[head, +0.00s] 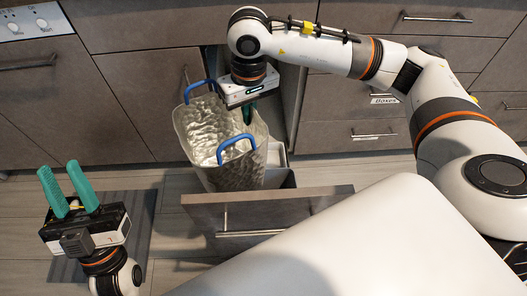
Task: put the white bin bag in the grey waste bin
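The grey waste bin (236,178) has two blue handles and stands in or over the pulled-out drawer at the middle. A crinkled, pale, shiny lining (205,122) shows inside its mouth; it looks like the white bin bag. My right gripper (248,113) points down at the bin's back right rim, with its green fingers partly hidden. Whether it is shut or touches the bag, I cannot tell. My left gripper (68,190) is open and empty at the lower left, its green fingers pointing up, well apart from the bin.
The open drawer front (268,211) with a bar handle juts out before the bin. Grey cabinets and closed drawers (352,135) line the back. A dark mat (140,222) lies on the floor near my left gripper. The floor between that gripper and the drawer is clear.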

